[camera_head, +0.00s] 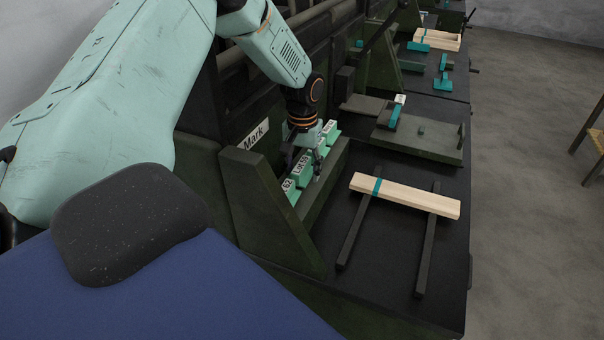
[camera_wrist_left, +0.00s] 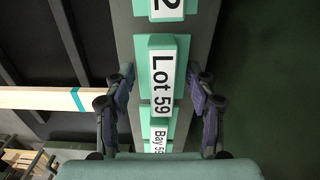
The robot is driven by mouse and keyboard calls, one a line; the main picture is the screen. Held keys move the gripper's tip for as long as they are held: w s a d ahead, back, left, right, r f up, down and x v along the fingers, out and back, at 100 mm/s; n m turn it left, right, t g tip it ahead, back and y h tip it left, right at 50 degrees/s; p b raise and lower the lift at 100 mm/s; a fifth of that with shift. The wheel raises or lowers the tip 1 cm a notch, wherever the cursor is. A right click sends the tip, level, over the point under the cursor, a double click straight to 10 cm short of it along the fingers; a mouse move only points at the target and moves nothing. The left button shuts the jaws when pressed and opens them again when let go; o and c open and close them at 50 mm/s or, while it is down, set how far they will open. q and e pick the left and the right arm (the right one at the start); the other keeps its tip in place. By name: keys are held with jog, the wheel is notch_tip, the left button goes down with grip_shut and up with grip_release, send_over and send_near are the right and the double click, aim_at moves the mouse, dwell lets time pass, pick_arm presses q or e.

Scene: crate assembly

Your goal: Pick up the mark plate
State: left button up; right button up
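Several mint-green mark plates with white printed labels stand in a row in a dark green rack (camera_head: 325,187) beside a white "Mark" sign (camera_head: 255,135). In the left wrist view, one plate reads "Lot 59" (camera_wrist_left: 161,72). A "Bay" plate (camera_wrist_left: 158,133) is below it, and a plate ending in "2" (camera_wrist_left: 164,8) is cut off at the top. My left gripper (camera_head: 304,158) is low over the row and partly hides it. Its fingers, also in the left wrist view (camera_wrist_left: 160,85), are spread on both sides of the "Lot 59" plate, with gaps visible. My right gripper is not in view.
A pale wooden bar with a teal band (camera_head: 415,196) lies across two dark rails right of the rack. An upright dark green panel (camera_head: 268,210) stands at the rack's near end.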

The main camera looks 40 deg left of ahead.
pick_arm(q)
jog(key=shift+c, duration=0.7)
jog(key=shift+s+a, duration=0.25)
jog(key=c, duration=0.5)
jog(key=shift+c, duration=0.5)
jog(key=shift+w+d, duration=0.15)
jog(key=shift+w, duration=0.1)
jog(key=shift+c, duration=0.2)
